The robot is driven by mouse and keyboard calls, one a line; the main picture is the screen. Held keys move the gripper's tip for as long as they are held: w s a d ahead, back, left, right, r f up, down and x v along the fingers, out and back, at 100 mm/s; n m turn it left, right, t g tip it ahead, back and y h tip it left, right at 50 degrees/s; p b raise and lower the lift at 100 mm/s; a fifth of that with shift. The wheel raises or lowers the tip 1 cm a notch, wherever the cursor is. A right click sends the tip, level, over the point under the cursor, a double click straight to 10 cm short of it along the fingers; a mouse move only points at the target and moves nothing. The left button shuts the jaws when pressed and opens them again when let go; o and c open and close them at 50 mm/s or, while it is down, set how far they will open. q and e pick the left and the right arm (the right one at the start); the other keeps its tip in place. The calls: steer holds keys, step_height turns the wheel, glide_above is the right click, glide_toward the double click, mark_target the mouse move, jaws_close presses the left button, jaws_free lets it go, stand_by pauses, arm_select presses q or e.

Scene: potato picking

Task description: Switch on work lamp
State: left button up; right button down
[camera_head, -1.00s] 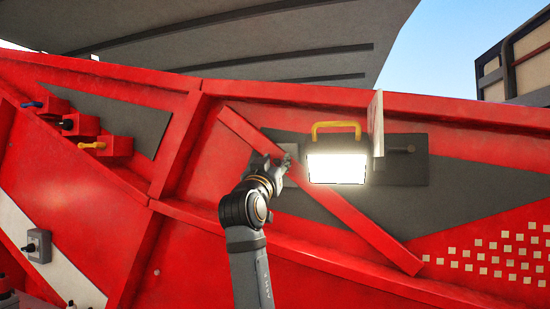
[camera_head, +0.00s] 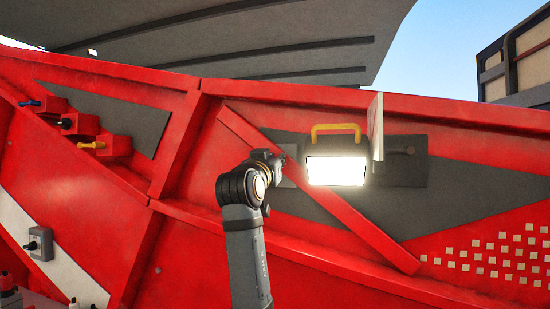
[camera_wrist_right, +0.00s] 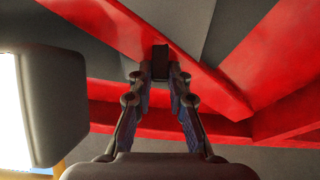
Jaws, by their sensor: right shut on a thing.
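The work lamp (camera_head: 336,170) shines bright white on the red machine's side, with a yellow handle above it. In the right wrist view, its dark housing (camera_wrist_right: 68,105) and part of its glowing face are at the left. My right gripper (camera_head: 279,157) is just left of the lamp, its fingers largely hidden by my own wrist. In the right wrist view, my right gripper (camera_wrist_right: 160,72) is shut on a small dark block (camera_wrist_right: 160,60) between the fingertips. I cannot tell for sure that this block is the lamp's switch. My left gripper is out of view.
A thin pale panel (camera_head: 376,126) stands out beside the lamp's right edge. A slanted red rib (camera_head: 345,215) runs below the lamp. Red blocks with coloured levers (camera_head: 87,122) and a grey switch box (camera_head: 39,244) are at the left.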

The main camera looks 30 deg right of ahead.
steer(key=c, duration=1.3)
jaws_free()
steer(key=v, duration=0.7)
steer(key=shift+s+a+f, duration=0.1)
steer(key=shift+a, duration=0.1)
